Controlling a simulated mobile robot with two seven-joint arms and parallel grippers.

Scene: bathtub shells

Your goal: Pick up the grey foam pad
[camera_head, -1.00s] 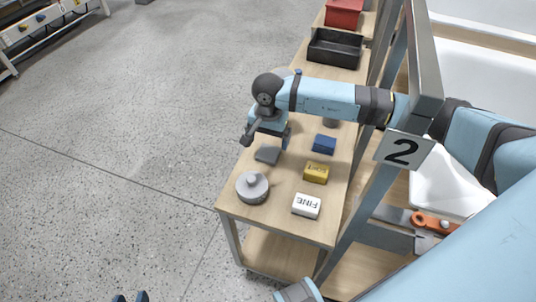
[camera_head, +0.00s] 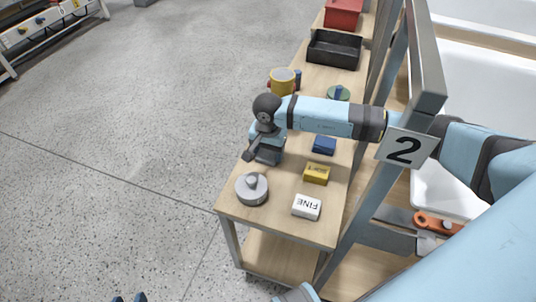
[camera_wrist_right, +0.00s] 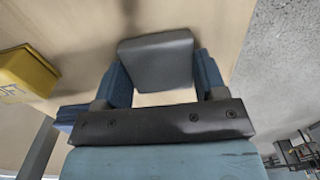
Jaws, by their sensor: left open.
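The grey foam pad (camera_wrist_right: 156,62) lies on the wooden bench top, seen from above in the right wrist view. My right gripper (camera_head: 268,150) is over it near the bench's left edge and mostly hides it in the head view. In the right wrist view the two blue fingers of this gripper (camera_wrist_right: 160,76) are spread apart, one at each side of the pad's near end. Whether they touch the pad cannot be told. My left gripper (camera_head: 130,298) shows only its open fingertips at the bottom edge of the head view, away from the bench.
Close by on the bench (camera_head: 278,220) are a grey knobbed disc (camera_head: 252,189), a white FINE block (camera_head: 307,207), a yellow block (camera_head: 316,174) and a blue block (camera_head: 325,145). A yellow cup (camera_head: 282,83) and black tray (camera_head: 334,50) stand farther back. A post with sign 2 (camera_head: 405,148) rises at right.

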